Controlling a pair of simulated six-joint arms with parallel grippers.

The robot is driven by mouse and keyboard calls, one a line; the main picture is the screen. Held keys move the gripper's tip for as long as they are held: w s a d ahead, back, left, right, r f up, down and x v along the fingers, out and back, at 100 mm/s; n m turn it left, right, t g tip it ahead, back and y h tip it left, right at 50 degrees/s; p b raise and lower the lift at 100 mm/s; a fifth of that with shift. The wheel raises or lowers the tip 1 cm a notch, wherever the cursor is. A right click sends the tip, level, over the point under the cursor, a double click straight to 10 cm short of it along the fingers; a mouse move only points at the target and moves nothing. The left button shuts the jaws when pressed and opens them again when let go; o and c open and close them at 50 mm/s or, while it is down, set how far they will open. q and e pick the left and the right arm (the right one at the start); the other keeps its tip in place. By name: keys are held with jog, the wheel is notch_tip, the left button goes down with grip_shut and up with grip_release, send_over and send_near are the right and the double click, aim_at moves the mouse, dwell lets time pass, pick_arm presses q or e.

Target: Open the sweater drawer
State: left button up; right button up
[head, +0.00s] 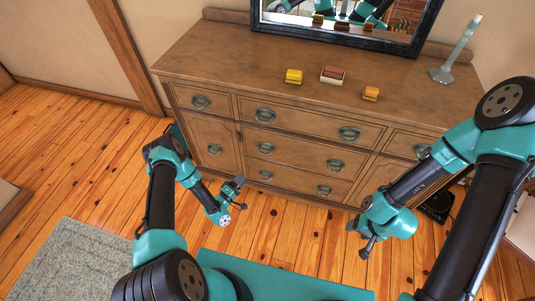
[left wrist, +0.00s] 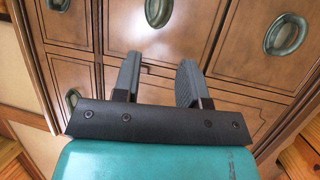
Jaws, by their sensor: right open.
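A brown wooden dresser (head: 300,80) stands ahead with several drawers, all looking shut. Ring pulls show on the top row, such as the top middle drawer's left pull (head: 265,115) and right pull (head: 349,134). No label shows which is the sweater drawer. My left gripper (head: 238,190) is in front of the lower drawers, apart from the dresser front. In the left wrist view its two fingers (left wrist: 158,75) are spread and empty, with a ring pull (left wrist: 158,10) beyond them. My right gripper (head: 362,240) is open, low in front of the dresser's right part, apart from it.
On the dresser top sit a yellow block (head: 293,76), a reddish-brown block (head: 332,75), an orange block (head: 370,93) and a pale candlestick (head: 455,55). A dark-framed mirror (head: 345,35) stands behind them. A grey-green rug (head: 75,265) lies at lower left. Plank floor (head: 90,150) is clear left of the dresser.

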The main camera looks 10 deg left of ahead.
aim_at(264, 153)
pick_arm(q)
jog(key=shift+w, duration=0.1)
jog(key=x, duration=1.7)
jog(key=shift+w+d+f, duration=0.1)
jog(key=shift+f, duration=0.05)
jog(key=shift+c, duration=0.3)
grip_shut()
jog(key=shift+f, duration=0.1)
